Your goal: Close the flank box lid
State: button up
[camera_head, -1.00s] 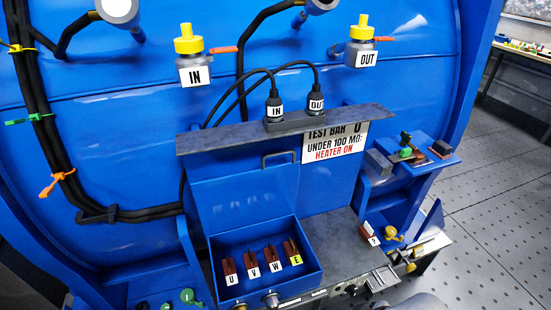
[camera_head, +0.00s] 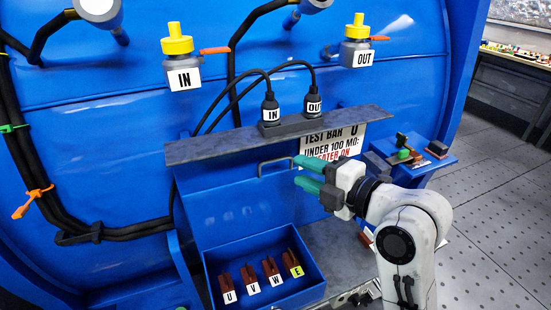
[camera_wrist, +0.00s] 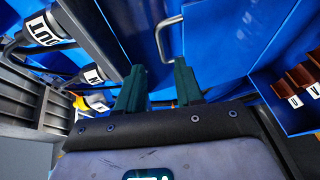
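The flank box (camera_head: 318,277) is a blue open-topped box holding brown terminals labelled U, V, W and E. Its blue lid (camera_head: 235,210) stands raised behind it, with a grey bar handle (camera_head: 262,168) near the lid's upper edge. My gripper (camera_head: 298,171) has two green fingers, spread apart and empty, just right of the handle and pointing left toward it. In the wrist view, the handle (camera_wrist: 161,38) lies just beyond the gap between the fingertips (camera_wrist: 158,64), apart from them as far as I can tell. The box (camera_wrist: 275,98) shows at the right there.
A grey shelf (camera_head: 220,148) with IN and OUT plugs (camera_head: 270,108) juts out above the lid. A sign (camera_head: 345,143) sits behind my gripper. A blue side ledge (camera_head: 425,163) with small parts is at right. Open floor (camera_head: 490,210) lies further right.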

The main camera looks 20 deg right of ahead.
aim_at(274, 160)
jog(key=p+x, duration=0.2)
jog(key=x, duration=0.7)
jog(key=shift+f, duration=0.1)
grip_shut()
dwell(0.4)
